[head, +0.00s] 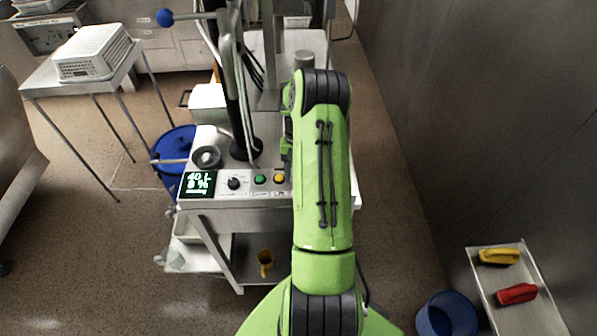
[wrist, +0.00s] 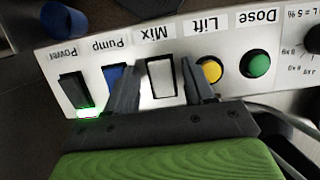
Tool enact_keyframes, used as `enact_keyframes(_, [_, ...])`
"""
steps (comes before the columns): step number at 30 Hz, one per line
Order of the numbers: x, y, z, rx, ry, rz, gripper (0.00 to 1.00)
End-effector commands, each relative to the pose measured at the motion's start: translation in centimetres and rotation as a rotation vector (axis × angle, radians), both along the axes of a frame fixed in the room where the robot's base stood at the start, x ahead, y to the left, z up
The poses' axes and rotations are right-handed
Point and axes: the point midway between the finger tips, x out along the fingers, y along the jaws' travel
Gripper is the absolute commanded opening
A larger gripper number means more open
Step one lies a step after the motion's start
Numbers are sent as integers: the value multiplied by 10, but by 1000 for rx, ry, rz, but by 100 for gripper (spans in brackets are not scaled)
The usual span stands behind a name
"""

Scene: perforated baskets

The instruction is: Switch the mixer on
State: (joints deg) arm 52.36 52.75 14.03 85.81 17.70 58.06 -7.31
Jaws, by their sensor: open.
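The control panel (wrist: 225,42) shows upside down in the wrist view and on the front of the machine in the head view (head: 240,184). Its Mix switch (wrist: 161,80) is a white rocker in a black frame. I cannot tell its position. My gripper (wrist: 162,66) is open and empty, with one dark finger on each side of the Mix switch; contact is unclear. The left finger partly covers the blue Pump switch (wrist: 114,76). The black Power switch (wrist: 73,90) has a lit green light (wrist: 88,113) at its edge. In the head view my arm hides the gripper and the Mix switch.
The yellow Lift button (wrist: 210,70) is close beside the right finger, with the green Dose button (wrist: 256,64) further right. A lit display (head: 198,184) and black knob (head: 234,183) are on the panel. A low cart (head: 529,315) holds two brushes at the right.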

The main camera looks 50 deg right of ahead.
Motion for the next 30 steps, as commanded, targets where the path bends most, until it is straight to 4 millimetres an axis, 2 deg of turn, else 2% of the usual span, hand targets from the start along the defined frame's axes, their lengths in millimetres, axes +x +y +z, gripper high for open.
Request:
enact_keyframes(5, [3, -4, 12, -4, -2, 0, 53])
enact_keyframes(8, [8, -9, 34, -6, -4, 0, 53])
enact_keyframes(15, [22, -23, 101, -6, -4, 1, 53])
enact_keyframes(21, [29, -32, 142, -1, -2, 1, 53])
enact_keyframes(24, [30, -34, 150, -1, -1, 0, 53])
enact_keyframes(30, [30, -34, 151, 1, 1, 0, 53])
